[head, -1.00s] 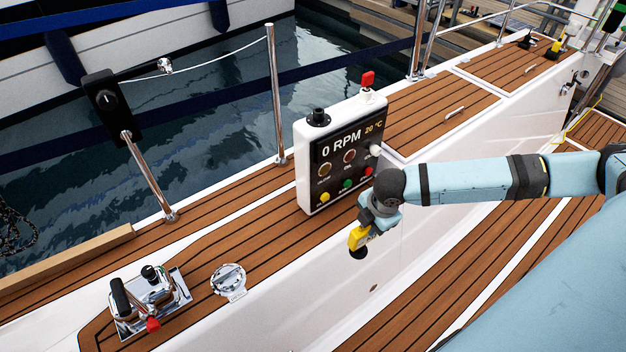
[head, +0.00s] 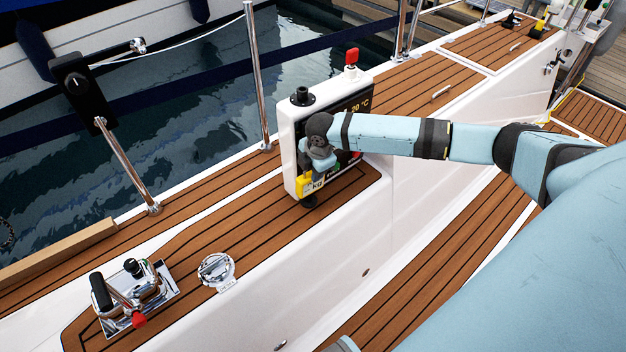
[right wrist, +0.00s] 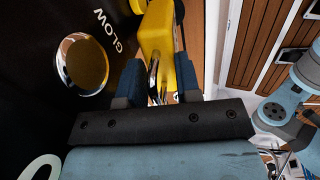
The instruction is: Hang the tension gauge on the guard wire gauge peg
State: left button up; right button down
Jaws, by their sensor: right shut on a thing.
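The yellow tension gauge (head: 304,184) has a small face marked kg and a dark lower end. My right gripper (head: 312,172) is shut on it, in front of the control panel's lower left part. In the right wrist view the gauge's yellow body (right wrist: 155,35) sits between the two dark fingers (right wrist: 155,85). I cannot make out a gauge peg for certain. My left gripper is not in view.
A chrome lever unit (head: 130,297) and a round chrome fitting (head: 216,270) sit on the teak deck. A black box (head: 77,85) tops a leaning post.

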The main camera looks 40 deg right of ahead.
aim_at(313, 191)
notch_tip(313, 191, down, 4)
jog(key=shift+w+r, duration=0.15)
jog(key=c, duration=0.8)
grip_release()
